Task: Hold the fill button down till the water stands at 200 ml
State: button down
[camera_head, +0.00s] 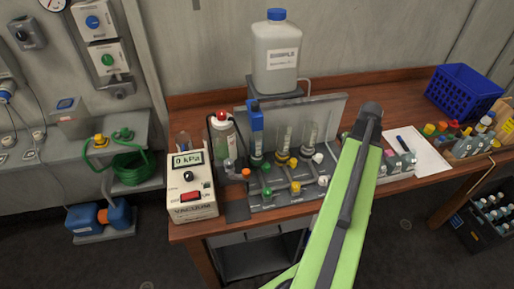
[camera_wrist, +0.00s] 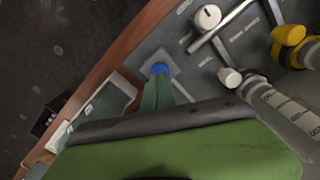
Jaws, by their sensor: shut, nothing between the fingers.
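A round blue button (camera_wrist: 160,68) sits on a grey square plate in the wrist view; I read it as the fill button, but no label on it is legible. My gripper (camera_wrist: 160,86) is shut and empty, its narrow tip right at the near side of the button. I cannot tell whether it touches or presses it. In the head view my arm hides the gripper and the button. A clear cylinder with pale markings (camera_wrist: 289,112) shows at the right of the wrist view. Its water level cannot be read.
A bench rig (camera_head: 262,203) carries several clear vessels and coloured valves. A vacuum box (camera_head: 192,209) reading 0 kPa stands at its left, a sample jug (camera_head: 276,65) behind. Small bottles, paper (camera_head: 424,152) and a blue crate (camera_head: 464,92) stand right. White valve knobs (camera_wrist: 208,16) rise near my gripper.

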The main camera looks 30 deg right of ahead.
jog(key=shift+f+b, duration=1.25)
jog(key=shift+a+f, duration=0.1)
jog(key=shift+s+f, duration=0.1)
dwell(1.0)
dwell(1.4)
notch_tip(320, 180, up, 8)
jog(key=p, duration=0.7)
jog(key=shift+f, duration=0.35)
dwell(1.9)
